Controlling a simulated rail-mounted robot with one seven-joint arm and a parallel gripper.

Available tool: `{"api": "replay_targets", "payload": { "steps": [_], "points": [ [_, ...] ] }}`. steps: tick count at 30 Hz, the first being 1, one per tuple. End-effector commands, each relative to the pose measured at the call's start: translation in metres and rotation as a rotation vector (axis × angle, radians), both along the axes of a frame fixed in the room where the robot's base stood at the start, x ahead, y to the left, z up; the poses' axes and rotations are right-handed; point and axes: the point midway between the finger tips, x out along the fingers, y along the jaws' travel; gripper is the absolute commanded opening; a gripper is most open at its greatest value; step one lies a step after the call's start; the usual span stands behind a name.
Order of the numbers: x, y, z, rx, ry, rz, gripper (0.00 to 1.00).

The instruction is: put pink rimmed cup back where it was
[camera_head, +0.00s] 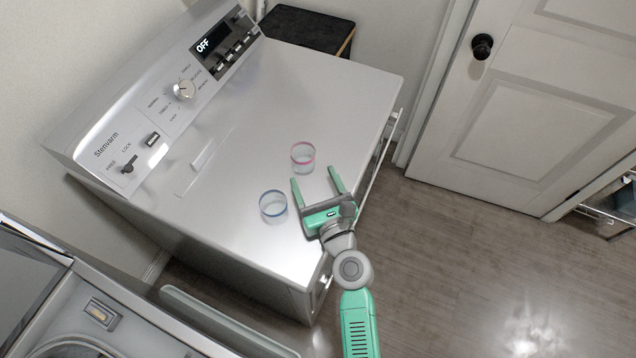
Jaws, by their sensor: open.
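A clear cup with a pink rim (303,157) stands upright on the flat top of the grey washer (340,95). My gripper (315,176) is open and empty, low over the washer top near its front edge. Its two green fingers point up the picture, toward the pink rimmed cup. The cup lies just beyond the fingertips, apart from them as far as I can tell. A similar cup with a blue rim (272,206) stands upright to the left of my gripper.
The control panel (165,95) with a knob runs along the washer's back left. Another open machine (90,300) is at the lower left. A dark box (308,30) stands behind the washer. A white door (535,100) is at the right. The far washer top is clear.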

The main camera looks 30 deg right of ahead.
Motion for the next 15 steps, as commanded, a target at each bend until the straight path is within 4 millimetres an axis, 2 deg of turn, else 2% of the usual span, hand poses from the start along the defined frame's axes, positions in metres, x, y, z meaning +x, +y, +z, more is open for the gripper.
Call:
{"api": "replay_targets", "payload": {
  "steps": [1,5,15],
  "points": [
    [-0.008,0.001,-0.001,0.0,0.001,0.0,0.69],
    [-0.02,0.002,-0.001,0.0,0.001,0.0,0.69],
    [-0.021,0.003,0.0,-0.003,-0.001,0.001,0.69]
  ]
}}
